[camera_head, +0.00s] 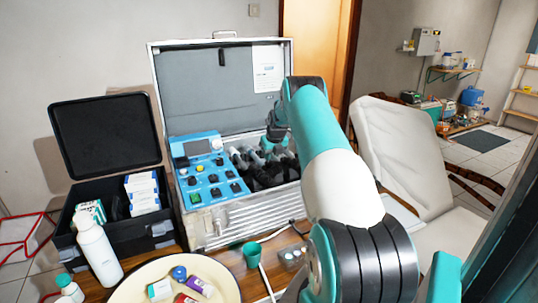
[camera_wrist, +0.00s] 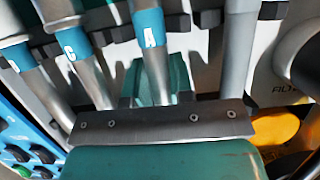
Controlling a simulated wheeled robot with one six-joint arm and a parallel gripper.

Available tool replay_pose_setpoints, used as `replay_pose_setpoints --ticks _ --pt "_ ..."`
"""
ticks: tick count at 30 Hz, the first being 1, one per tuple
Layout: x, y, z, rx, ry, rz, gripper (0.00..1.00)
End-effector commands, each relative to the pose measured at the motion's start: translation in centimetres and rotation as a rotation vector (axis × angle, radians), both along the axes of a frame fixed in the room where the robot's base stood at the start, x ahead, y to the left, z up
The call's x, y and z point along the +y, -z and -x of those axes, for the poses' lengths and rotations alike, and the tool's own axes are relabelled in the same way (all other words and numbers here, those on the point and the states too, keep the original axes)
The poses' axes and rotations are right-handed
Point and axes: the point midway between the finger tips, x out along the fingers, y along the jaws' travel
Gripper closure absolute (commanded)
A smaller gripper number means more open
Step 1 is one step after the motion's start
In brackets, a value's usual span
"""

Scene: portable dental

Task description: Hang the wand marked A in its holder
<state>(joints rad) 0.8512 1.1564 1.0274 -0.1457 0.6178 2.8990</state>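The wand marked A (camera_wrist: 151,30) has a blue band with a white letter and a metal shaft. In the wrist view its shaft runs down between my gripper's (camera_wrist: 163,101) green far finger and the dark-edged near part. I cannot tell whether the fingers press on it. Its upper part overlaps the dark holder rail (camera_wrist: 179,22); whether it rests in a holder is unclear. The wand marked C (camera_wrist: 70,48) stands to its left. In the head view my gripper (camera_head: 276,137) is inside the open case, partly hidden by my arm.
More wands stand close on both sides, including an unmarked-looking metal one (camera_wrist: 237,60) to the right. The silver case (camera_head: 245,219) holds a blue control panel (camera_head: 205,171) at left. A bottle (camera_head: 98,250), a basin (camera_head: 125,283) and a green cup (camera_head: 251,254) stand in front.

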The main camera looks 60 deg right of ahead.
Motion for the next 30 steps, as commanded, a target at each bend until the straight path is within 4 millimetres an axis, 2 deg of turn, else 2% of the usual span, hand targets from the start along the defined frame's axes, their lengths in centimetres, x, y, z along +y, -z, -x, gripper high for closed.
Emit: replay_pose_setpoints --ticks 7,30 --pt "0.0 -0.9 0.0 -0.001 0.0 0.002 1.0" --pt "0.0 -6.6 0.0 -0.002 0.0 0.001 1.0"
